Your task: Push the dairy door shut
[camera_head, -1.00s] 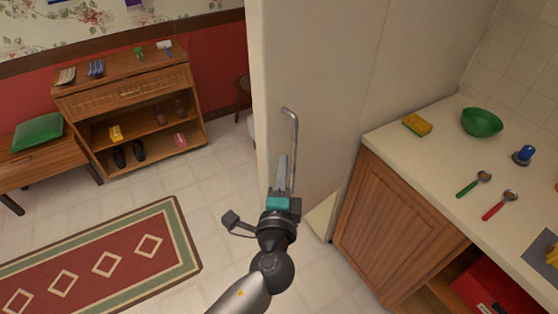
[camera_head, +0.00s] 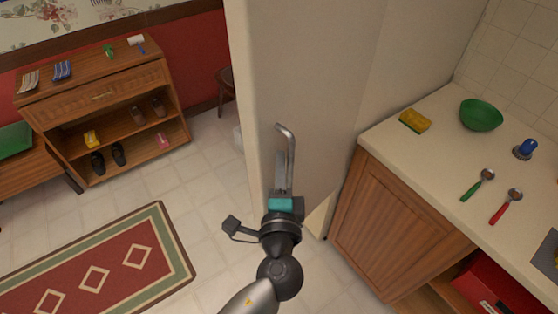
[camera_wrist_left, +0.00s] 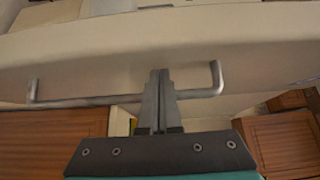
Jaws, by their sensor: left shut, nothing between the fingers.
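The dairy door (camera_head: 310,90) is a tall cream panel standing upright in the middle of the head view. Its grey bar handle (camera_head: 290,150) is on the face toward me. In the left wrist view the door (camera_wrist_left: 120,60) spans the top and the handle (camera_wrist_left: 80,103) runs crosswise. My left gripper (camera_head: 281,160) is at the handle, its fingers shut with nothing between them. In the wrist view its fingertips (camera_wrist_left: 159,75) overlap the handle; whether they touch it or the door I cannot tell. My right gripper is not in view.
A wooden counter (camera_head: 435,135) on the right holds a sponge (camera_head: 415,121), a green bowl (camera_head: 481,115) and two spoons. A shelf unit (camera_head: 92,95) stands at the back left. A patterned rug (camera_head: 150,225) lies on the floor to the left, with bare tiles around it.

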